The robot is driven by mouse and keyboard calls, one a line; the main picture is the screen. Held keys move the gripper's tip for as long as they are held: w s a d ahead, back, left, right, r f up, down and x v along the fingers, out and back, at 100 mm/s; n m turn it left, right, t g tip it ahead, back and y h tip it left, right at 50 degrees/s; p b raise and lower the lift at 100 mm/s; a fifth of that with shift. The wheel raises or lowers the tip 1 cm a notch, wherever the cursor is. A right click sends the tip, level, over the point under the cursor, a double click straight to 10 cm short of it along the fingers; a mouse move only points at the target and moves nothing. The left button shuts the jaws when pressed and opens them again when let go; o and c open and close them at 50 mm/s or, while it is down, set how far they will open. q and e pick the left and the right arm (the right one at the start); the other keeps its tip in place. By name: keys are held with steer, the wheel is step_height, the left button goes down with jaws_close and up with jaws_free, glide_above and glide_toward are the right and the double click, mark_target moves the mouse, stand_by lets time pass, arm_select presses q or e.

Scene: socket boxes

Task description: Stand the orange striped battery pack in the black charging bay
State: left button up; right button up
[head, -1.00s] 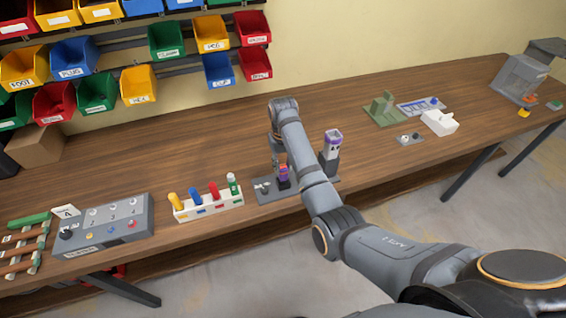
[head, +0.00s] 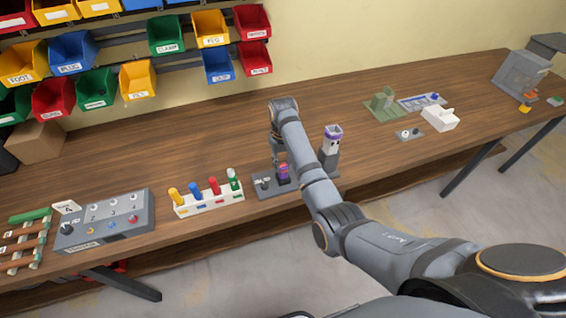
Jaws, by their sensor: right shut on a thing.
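The battery pack (head: 284,170), purple with orange, is upright on the grey board (head: 263,190) at the front of the bench. My right gripper (head: 283,162) is shut on its upper part from above. The black charging bay (head: 284,182) is directly under the pack and mostly covered by it. The pack's lower end looks to be at or in the bay; how deep I cannot tell. My forearm hides the right part of the board. My left gripper is out of view.
A grey post with a purple-topped piece (head: 332,140) stands just right of my arm. A white rack (head: 208,203) with coloured cylinders and a grey switch box (head: 104,222) are to the left. Green (head: 384,103) and white (head: 440,119) fixtures stand farther right. Bench behind is clear.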

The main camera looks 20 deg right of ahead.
steer(key=shift+f+p, duration=0.2)
steer(key=shift+p, duration=0.25)
steer(key=shift+f, duration=0.15)
steer(key=shift+f+b, duration=0.3)
steer(key=shift+f, duration=0.35)
steer(key=o, duration=1.1)
step_height(320, 180, up, 8)
steer(key=shift+f, duration=0.25)
